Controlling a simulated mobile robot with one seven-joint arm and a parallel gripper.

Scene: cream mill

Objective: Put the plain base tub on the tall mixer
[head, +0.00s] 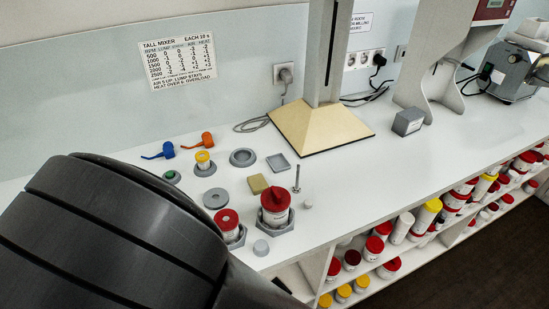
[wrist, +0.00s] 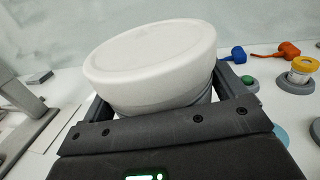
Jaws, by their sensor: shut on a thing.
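A plain white tub (wrist: 150,60) with a flat lid fills the middle of the wrist view. It looks tilted in that picture. My gripper (wrist: 166,92) is shut on the tub, with a dark finger on either side of it. In the head view the gripper and tub are hidden, and my dark arm covers the lower left. The tall mixer's tan base plate (head: 318,127) and grey column (head: 326,50) stand at the back of the bench. The plate looks bare. A column and pale plate (wrist: 32,125) show at the left of the wrist view.
Red-lidded tubs (head: 275,205) (head: 228,224), a yellow-topped jar (head: 203,161) and grey rings (head: 243,157) stand left of the mixer. A grey block (head: 408,122) sits to its right. Shelves below hold several tubs.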

